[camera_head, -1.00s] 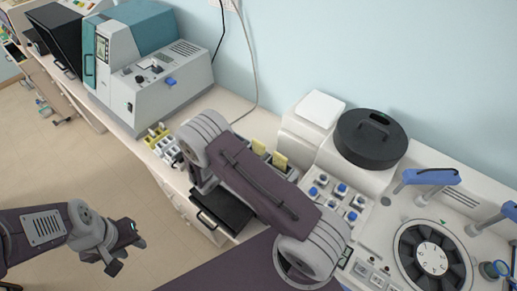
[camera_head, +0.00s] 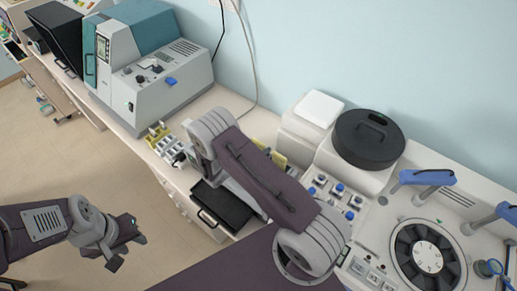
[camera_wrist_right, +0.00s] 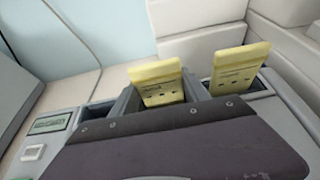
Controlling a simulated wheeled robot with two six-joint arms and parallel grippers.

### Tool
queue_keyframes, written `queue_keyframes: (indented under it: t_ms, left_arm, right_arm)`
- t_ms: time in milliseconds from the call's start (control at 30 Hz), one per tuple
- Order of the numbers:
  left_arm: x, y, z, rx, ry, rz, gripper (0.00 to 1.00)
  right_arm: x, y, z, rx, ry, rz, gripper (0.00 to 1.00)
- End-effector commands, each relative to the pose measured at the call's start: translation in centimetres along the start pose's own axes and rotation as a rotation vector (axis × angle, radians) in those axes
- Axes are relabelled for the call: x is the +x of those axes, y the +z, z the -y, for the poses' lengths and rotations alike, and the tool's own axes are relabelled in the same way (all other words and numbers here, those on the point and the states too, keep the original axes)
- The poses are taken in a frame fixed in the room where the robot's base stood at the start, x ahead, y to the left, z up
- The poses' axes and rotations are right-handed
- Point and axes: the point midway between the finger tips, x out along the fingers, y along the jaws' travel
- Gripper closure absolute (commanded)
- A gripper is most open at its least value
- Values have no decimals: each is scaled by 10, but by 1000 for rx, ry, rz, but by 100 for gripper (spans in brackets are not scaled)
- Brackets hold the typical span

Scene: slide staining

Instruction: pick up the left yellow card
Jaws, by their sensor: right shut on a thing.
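Two yellow cards stand upright in slots in the right wrist view: the left yellow card (camera_wrist_right: 160,84) and the right yellow card (camera_wrist_right: 238,68). My right gripper (camera_wrist_right: 162,98) has a dark finger at each side of the left card and is shut on it. The card's lower part is hidden by the gripper body. In the head view my right arm covers the left card and the gripper; part of the right card (camera_head: 281,159) shows beside the arm. My left gripper (camera_head: 128,250) is open and empty above the floor at lower left.
A white rack with yellow parts (camera_head: 160,142) stands left of my right arm, near a black tray (camera_head: 225,207). Several blue-capped bottles (camera_head: 338,188), a black round lid (camera_head: 370,138) and a round machine (camera_head: 428,256) stand to the right. A grey-teal machine (camera_head: 160,85) stands at back left.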

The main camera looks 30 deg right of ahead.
Motion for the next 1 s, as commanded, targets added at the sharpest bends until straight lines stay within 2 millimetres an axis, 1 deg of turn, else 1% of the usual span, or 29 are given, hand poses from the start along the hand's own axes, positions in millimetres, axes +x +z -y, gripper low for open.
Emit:
queue_keyframes:
  t_ms: [167,267,300,700,833,1000]
  left_arm:
    - [12,1,0,0,0,0,64]
    - [20,2,0,0,0,0,64]
    - [23,2,0,0,0,0,64]
    - [51,5,1,0,0,0,64]
    - [54,6,1,0,0,0,64]
    - [54,6,1,0,0,0,64]
  right_arm:
    - [-7,17,0,5,1,1,85]
    - [-14,33,-1,5,2,1,85]
    - [-10,39,9,2,-3,0,85]
    - [8,103,86,5,-3,1,85]
    - [11,115,97,3,-1,0,85]
    - [12,120,103,0,0,0,85]
